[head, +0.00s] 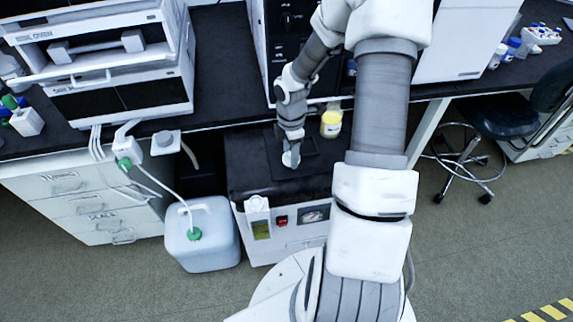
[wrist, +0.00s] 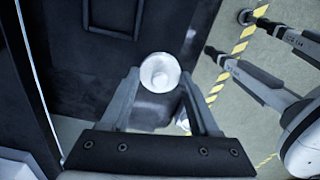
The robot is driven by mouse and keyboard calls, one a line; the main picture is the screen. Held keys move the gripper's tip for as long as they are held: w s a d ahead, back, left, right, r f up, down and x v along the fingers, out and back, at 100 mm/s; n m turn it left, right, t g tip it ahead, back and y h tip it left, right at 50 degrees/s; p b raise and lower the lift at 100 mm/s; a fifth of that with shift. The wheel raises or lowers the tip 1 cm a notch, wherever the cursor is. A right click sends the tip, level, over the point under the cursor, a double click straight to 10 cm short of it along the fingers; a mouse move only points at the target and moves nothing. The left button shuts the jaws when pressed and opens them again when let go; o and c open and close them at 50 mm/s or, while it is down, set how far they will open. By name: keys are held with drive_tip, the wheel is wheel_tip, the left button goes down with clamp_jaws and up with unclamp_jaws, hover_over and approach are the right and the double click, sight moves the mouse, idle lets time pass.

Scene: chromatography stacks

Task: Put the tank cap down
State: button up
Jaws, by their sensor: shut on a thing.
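The tank cap (wrist: 160,72) is a round white cap with a hollow, held between the fingertips of my gripper (wrist: 158,84) in the wrist view. In the head view a small white piece, apparently the cap (head: 291,158), shows at the lower end of my gripper (head: 290,145). My gripper points down over the dark top of a low box-shaped unit (head: 250,180). I cannot tell how far the cap is above that top.
A yellow-labelled bottle (head: 331,124) stands behind the gripper, close to its right. A whitish jug (head: 203,250) with a green fitting and tubing stands on the floor to the left. The black bench (head: 222,70) runs behind. The unit's top has bare room around the gripper.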

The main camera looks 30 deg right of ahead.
sight(286, 157)
drive_tip(key=shift+w+a+f, duration=0.45)
drive_tip(key=shift+f+b, duration=0.6)
drive_tip(key=shift+f, duration=1.3)
drive_tip(key=shift+f, duration=0.2)
drive_tip(key=o, duration=1.3)
drive_tip(key=shift+o, duration=0.2)
drive_tip(key=shift+r, duration=0.1)
wheel_tip(286, 157, up, 12)
drive_tip(key=p, duration=0.3)
drive_tip(key=shift+r, duration=0.1)
